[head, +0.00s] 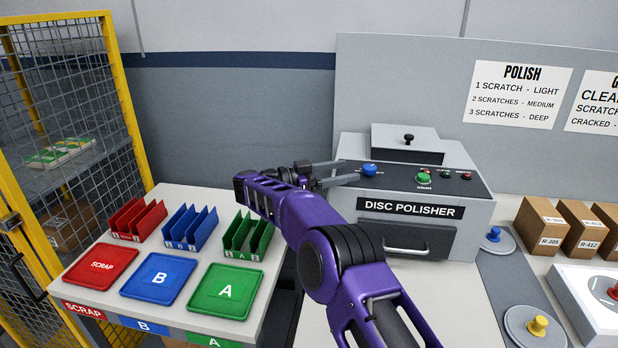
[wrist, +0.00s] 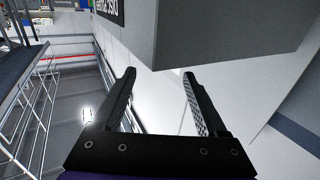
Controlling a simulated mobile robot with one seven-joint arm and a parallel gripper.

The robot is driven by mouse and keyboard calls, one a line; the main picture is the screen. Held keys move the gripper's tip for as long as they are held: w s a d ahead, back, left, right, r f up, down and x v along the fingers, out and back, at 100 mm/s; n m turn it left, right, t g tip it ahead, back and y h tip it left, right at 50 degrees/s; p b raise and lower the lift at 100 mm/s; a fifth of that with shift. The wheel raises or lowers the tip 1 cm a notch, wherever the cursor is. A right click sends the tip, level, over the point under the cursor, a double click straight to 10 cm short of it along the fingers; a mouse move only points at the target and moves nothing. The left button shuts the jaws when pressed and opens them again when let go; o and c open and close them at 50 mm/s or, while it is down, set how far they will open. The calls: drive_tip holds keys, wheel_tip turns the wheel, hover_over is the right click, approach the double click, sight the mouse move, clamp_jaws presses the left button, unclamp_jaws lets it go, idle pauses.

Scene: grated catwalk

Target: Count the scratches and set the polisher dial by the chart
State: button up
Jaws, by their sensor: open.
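The grey disc polisher (head: 470,215) stands on the bench, its drawer shut. Its sloped black panel carries a blue knob (head: 370,170), a green knob (head: 424,178) and small red and green buttons. I cannot read their settings. The polish chart (head: 520,95) on the back panel reads 1 scratch light, 2 scratches medium, 3 scratches deep. A grey disc (head: 598,288) with a red centre lies in a white tray at the right edge, partly cut off; its scratches cannot be counted. My gripper (head: 350,172) is open and empty, left of the blue knob, with the polisher also in the wrist view (wrist: 225,30).
Left table holds scrap (head: 101,267), B (head: 153,279) and A (head: 226,291) trays with red, blue and green racks behind. A yellow-framed mesh cage (head: 125,90) stands left. Blue-knobbed (head: 494,238) and yellow-knobbed (head: 537,326) discs and cardboard boxes (head: 541,225) are right.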

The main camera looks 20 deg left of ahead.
drive_tip(key=v, duration=0.9)
drive_tip(key=shift+s+a, duration=0.2)
drive_tip(key=shift+a, duration=0.05)
drive_tip(key=shift+r, duration=0.1)
